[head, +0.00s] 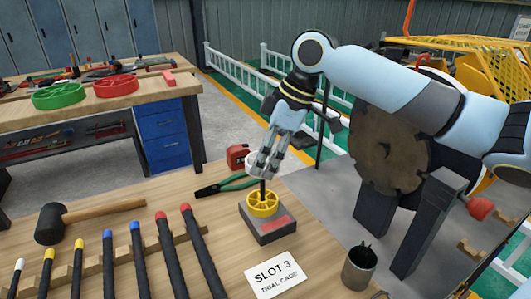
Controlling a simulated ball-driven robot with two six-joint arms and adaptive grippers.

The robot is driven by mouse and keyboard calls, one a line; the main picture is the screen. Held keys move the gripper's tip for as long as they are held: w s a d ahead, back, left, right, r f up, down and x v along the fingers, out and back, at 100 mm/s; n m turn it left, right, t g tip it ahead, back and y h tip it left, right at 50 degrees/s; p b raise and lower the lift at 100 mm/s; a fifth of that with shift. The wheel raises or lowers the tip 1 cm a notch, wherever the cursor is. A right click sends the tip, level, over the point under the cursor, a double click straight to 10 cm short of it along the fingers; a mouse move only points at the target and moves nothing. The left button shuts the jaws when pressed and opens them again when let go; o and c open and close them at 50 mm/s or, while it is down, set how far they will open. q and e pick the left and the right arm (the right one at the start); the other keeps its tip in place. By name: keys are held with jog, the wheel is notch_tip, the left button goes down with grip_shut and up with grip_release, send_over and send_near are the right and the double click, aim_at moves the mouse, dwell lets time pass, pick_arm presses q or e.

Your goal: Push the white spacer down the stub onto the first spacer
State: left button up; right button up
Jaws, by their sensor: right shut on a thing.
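A yellow, spoked wheel-like spacer (263,204) lies flat on a grey block (271,229) with a red label on its front. A thin dark stub (263,189) stands up from the spacer's middle. My right gripper (266,174) points down just above the spacer, with its fingertips closed around the top of the stub. The fingertips look apart from the yellow spacer. I see no white spacer; the fingers hide what lies between them. My left gripper is not in view.
A "SLOT 3" card (275,275) lies in front, a metal cup (359,266) at the right. Several colour-tipped bars (171,251) and a mallet (50,223) lie left.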

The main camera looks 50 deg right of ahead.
aim_at(266, 198)
jog(key=shift+f+b, duration=2.25)
jog(key=shift+f, duration=1.95)
jog(key=o, duration=1)
jog(key=shift+d+r, duration=0.1)
jog(key=shift+r, duration=0.15)
jog(key=shift+v, duration=5.8)
jog(key=shift+s+f, duration=0.1)
